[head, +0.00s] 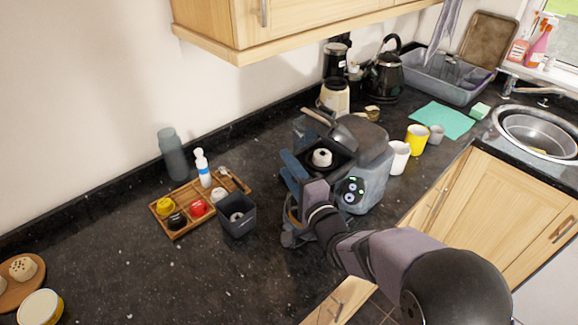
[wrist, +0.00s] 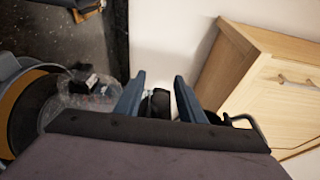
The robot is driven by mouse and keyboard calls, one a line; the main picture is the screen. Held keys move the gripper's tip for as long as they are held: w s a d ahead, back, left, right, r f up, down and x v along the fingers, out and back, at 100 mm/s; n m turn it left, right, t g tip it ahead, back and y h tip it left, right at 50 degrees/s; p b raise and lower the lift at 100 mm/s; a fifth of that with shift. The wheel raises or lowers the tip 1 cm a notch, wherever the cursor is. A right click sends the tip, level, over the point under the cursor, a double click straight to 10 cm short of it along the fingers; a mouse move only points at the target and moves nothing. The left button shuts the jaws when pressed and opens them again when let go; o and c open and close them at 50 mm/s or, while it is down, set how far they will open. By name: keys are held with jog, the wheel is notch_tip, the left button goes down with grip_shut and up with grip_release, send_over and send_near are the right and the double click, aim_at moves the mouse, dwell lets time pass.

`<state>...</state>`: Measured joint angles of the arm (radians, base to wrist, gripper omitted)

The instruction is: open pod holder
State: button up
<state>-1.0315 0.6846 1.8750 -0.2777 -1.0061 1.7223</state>
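The grey coffee machine (head: 372,178) stands on the counter, with a round dark panel on its front. Its top shows a dark recess, the pod holder (head: 338,150), with a white pod (head: 322,157) visible in it. A lid with a handle (head: 318,118) appears raised behind the recess. My gripper (head: 288,166) is at the machine's left side, close to the recess; I cannot tell if it touches. In the wrist view my gripper (wrist: 158,88) has its two blue fingers apart, with nothing held between them. A rounded grey part of the machine (wrist: 12,75) shows at the left there.
A wooden tray (head: 178,232) with a bottle and several pods lies left, beside a dark square bin (head: 237,215). A white cup (head: 399,157) and yellow cup (head: 417,139) stand right of the machine. Wall cabinets (head: 290,22) hang above.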

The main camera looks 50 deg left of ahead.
grip_shut()
jog(key=s+b, duration=0.3)
jog(key=s, duration=0.5)
jog(key=shift+f, duration=0.3)
jog(key=shift+d, duration=0.1)
grip_release()
jog(key=shift+r, duration=0.2)
